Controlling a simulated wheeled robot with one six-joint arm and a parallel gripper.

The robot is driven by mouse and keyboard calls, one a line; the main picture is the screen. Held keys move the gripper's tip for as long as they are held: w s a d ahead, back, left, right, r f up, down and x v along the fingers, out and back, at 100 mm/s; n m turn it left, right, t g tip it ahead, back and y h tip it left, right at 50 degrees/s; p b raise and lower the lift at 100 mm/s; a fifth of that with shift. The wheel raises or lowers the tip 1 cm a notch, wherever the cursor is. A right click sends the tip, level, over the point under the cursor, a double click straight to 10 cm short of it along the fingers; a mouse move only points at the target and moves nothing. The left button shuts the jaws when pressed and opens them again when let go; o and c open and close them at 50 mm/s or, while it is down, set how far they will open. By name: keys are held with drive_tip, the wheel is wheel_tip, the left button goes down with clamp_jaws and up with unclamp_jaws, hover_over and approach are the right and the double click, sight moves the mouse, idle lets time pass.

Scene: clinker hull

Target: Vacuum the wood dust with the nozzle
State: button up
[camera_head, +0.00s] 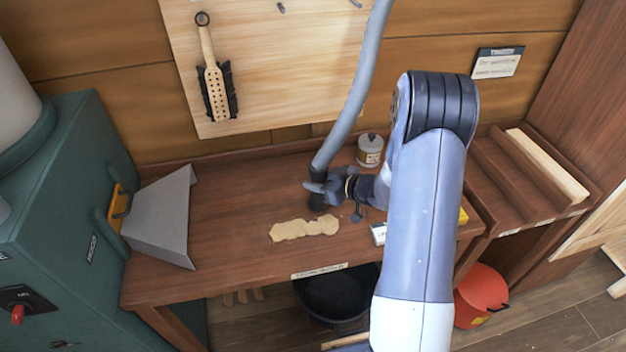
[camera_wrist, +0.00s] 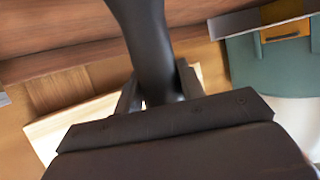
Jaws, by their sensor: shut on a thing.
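The wood dust (camera_head: 304,229) is a pale, lumpy strip lying on the brown bench top. The nozzle (camera_head: 317,197) is dark and hangs at the end of a grey hose (camera_head: 350,105) that comes down from above. My gripper (camera_head: 320,188) is shut on the nozzle, just behind the right end of the dust strip. The nozzle looks close to the bench top; whether it touches is unclear. In the wrist view the dark nozzle (camera_wrist: 145,45) runs up between my two fingers (camera_wrist: 158,90). The dust is not visible in the wrist view.
A grey metal hood (camera_head: 163,215) and a green machine (camera_head: 65,215) stand at the left. A small jar (camera_head: 370,150) is at the bench's back. A red bucket (camera_head: 481,295) and black tub (camera_head: 335,295) are below. Bench left of the dust is clear.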

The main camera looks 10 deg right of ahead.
drive_tip(key=shift+d+p, duration=0.3)
drive_tip(key=shift+d, duration=1)
drive_tip(key=s, duration=0.6)
drive_tip(key=shift+s, duration=0.4)
idle(0.4)
drive_tip(key=a+b, duration=0.4)
drive_tip(key=a, duration=1.1)
drive_tip(key=shift+a+b, duration=0.3)
drive_tip(key=shift+b, duration=0.05)
idle(1.4)
drive_tip(key=shift+r, duration=0.15)
idle(0.4)
wheel_tip(320, 180, up, 8)
drive_tip(key=p, duration=0.6)
drive_tip(key=shift+p, duration=0.4)
